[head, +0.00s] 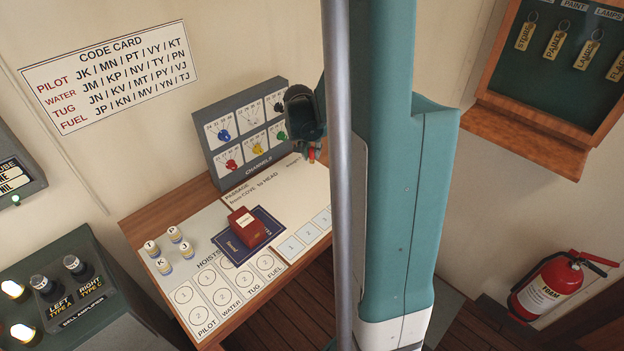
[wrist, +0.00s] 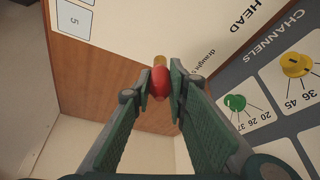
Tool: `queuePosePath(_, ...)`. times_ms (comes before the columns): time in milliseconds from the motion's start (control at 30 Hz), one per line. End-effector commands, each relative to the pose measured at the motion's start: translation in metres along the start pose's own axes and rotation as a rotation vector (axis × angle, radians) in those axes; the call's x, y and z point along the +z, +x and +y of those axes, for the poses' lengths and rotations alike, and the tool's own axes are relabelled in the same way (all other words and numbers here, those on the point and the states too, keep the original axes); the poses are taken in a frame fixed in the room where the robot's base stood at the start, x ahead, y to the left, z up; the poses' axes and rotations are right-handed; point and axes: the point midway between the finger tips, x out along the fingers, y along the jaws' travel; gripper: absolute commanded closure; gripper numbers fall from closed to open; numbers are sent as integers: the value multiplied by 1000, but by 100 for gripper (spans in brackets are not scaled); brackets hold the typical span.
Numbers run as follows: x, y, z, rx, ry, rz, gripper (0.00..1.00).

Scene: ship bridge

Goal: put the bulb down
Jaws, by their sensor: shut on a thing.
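The bulb, red with a yellowish end, shows in the wrist view (wrist: 160,86) between the fingertips of my gripper (wrist: 161,80). My gripper is shut on it. In the head view my gripper (head: 313,143) is at the right end of the desk, beside the channel panel, with the small red bulb (head: 312,154) at its tips. The bulb appears to be held above the desk top; the height of the gap is hard to tell. Part of the desk behind my arm is hidden.
The channel panel (head: 214,128) with coloured knobs stands close to my gripper. A white passage sheet (head: 262,196), a dark red box (head: 246,230) and several small labelled cylinders (head: 174,234) are on the desk. A lamp console (head: 108,322) stands at lower left. Bare wood (wrist: 110,75) borders the sheet.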

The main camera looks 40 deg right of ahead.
Motion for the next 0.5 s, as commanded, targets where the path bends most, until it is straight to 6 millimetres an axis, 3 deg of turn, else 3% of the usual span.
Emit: queuePosePath(500,19,47,0,0,0,0,90)
